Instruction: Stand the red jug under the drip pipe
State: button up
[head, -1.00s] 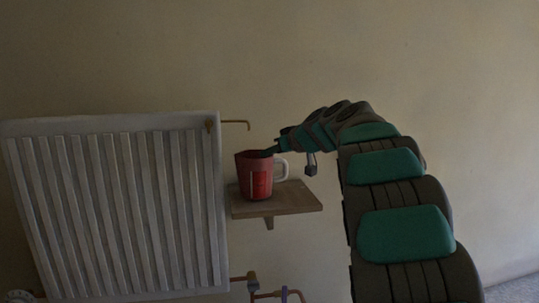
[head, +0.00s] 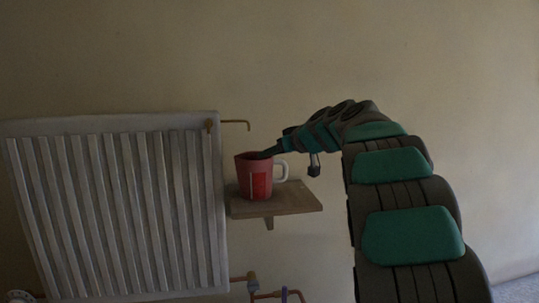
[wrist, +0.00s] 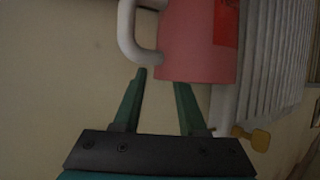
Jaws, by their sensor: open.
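The red jug (head: 254,178), with a white handle and a pale-edged marking, stands upright on a small wooden shelf (head: 295,203). The drip pipe (head: 236,122), a thin brass pipe with a bent-down end, sticks out from the radiator's top right corner, above the jug. My gripper (head: 267,153) reaches in from the right, its tips at the jug's rim. In the wrist view my gripper (wrist: 160,78) is open, with nothing between its fingers. The jug (wrist: 195,42) fills the top there, its handle (wrist: 128,32) to the left. Whether a finger touches the jug I cannot tell.
A white ribbed radiator (head: 120,210) stands close left of the shelf. Copper pipes with a valve (head: 252,281) are below. A brass-coloured knob (wrist: 259,139) shows at the wrist view's right.

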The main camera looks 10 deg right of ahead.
jog(key=v, duration=1.1)
jog(key=shift+b, duration=0.35)
jog(key=s+a+f+m+g+h, duration=0.1)
jog(key=s+a+f+m+g, duration=0.15)
jog(key=s+a+f, duration=0.5)
jog(key=s+a+f+m+g+h, duration=0.15)
jog(key=s+f+g, duration=0.25)
jog(key=s+f, duration=0.8)
jog(key=s+d+f+g+h, duration=0.1)
jog(key=s+f+g, duration=0.1)
jog(key=s+f, duration=0.3)
jog(key=s+d+f+g+h, duration=0.1)
jog(key=s+f, duration=0.5)
jog(key=s, duration=0.7)
jog(key=s+f+m+g+h, duration=0.1)
jog(key=s+f+g, duration=0.2)
jog(key=s+f, duration=0.3)
jog(key=s, duration=0.3)
jog(key=shift+d+g+h, duration=0.35)
jog(key=shift+d, duration=0.05)
jog(key=shift+s+a+r, duration=0.1)
jog(key=shift+a, duration=0.05)
